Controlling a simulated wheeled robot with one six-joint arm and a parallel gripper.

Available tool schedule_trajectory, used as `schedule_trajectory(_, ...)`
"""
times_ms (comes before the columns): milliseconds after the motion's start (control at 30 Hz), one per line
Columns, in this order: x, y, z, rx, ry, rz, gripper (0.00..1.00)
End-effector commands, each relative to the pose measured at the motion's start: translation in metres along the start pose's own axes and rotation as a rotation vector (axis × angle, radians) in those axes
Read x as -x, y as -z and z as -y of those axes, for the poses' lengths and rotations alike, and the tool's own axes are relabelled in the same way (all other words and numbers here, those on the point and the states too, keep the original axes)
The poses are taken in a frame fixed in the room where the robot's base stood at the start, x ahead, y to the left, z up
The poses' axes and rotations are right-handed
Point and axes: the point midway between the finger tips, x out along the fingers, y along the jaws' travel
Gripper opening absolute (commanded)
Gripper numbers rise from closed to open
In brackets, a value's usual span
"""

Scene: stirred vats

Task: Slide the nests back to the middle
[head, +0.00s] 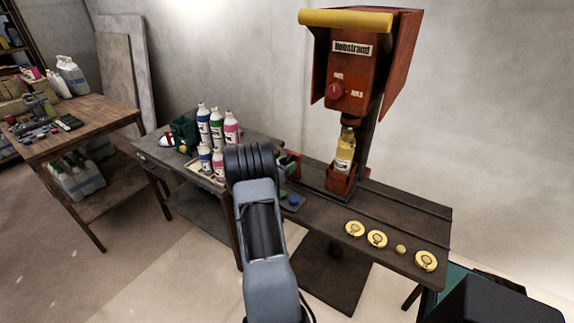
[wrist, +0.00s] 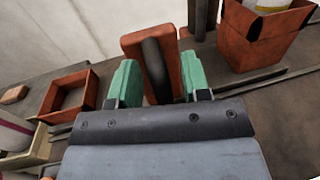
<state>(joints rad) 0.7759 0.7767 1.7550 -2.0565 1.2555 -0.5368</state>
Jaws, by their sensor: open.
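A red nest (head: 340,186) stands under the press head, holding a bottle of yellow liquid (head: 344,155). This nest also shows at the upper right of the wrist view (wrist: 258,45). In the wrist view, a small empty red open box (wrist: 65,112), perhaps another nest, lies at the left. My gripper (wrist: 158,72) has two green fingers, which stand apart. An upright red piece with a dark rounded bar (wrist: 150,55) shows between them; I cannot tell whether they touch it. In the head view my arm hides most of this area.
The red press (head: 360,60) with its yellow top bar rises over the dark bench (head: 400,215), which has rails along it. Several yellow discs (head: 377,239) lie at the bench's right. Several bottles (head: 216,130) crowd the side table left of my arm.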

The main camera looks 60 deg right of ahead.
Motion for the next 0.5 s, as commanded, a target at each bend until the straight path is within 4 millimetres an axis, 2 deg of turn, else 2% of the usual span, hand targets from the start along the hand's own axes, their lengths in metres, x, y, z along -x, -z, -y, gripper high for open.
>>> schedule_trajectory(100,0.0001,0.0000,0.0000,0.000,0.000,0.000,0.42)
schedule_trajectory(500,0.0002,-0.0001,0.0003,-0.001,0.001,0.000,0.04)
